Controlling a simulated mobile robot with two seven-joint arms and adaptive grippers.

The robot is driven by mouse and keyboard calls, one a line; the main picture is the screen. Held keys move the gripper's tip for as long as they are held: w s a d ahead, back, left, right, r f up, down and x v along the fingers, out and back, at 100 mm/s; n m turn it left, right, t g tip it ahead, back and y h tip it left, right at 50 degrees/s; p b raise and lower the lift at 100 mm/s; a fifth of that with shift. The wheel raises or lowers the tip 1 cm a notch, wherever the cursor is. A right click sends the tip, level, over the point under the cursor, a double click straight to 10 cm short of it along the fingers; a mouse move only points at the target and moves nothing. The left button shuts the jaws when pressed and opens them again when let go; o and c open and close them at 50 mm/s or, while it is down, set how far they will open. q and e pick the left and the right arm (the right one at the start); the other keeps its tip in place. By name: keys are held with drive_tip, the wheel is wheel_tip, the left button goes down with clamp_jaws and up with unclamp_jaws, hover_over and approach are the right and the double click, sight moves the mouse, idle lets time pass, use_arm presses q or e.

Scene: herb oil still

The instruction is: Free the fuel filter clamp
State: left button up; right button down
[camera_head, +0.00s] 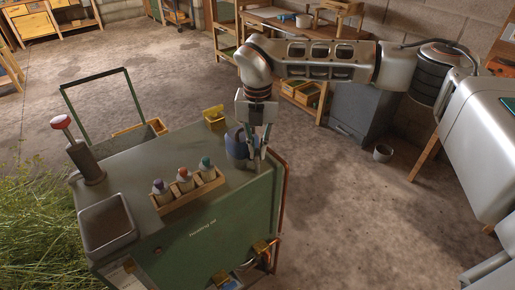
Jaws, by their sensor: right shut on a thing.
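My right gripper (256,152) reaches down from above at the far right corner of the green cart's top (150,165). Its fingers are at the right side of a dark blue rounded container (236,142) and are closed on it, as far as I can see; the exact contact is small and partly hidden. I cannot make out for certain which part is the fuel filter clamp. Small yellow and metal fittings (262,247) show low on the cart's front right, with more at the bottom edge (222,279). My left gripper is not in view.
A wooden rack (190,197) with several bottles, a grey bin (107,226), a red-topped post (84,160) and a yellow box (214,116) are on or at the cart. Grass lies left, a bench (270,18) behind.

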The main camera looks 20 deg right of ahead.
drive_tip(key=m, duration=0.5)
drive_tip(key=shift+m, duration=2.5)
drive_tip(key=c, duration=2.1)
unclamp_jaws()
drive_tip(key=shift+c, duration=0.2)
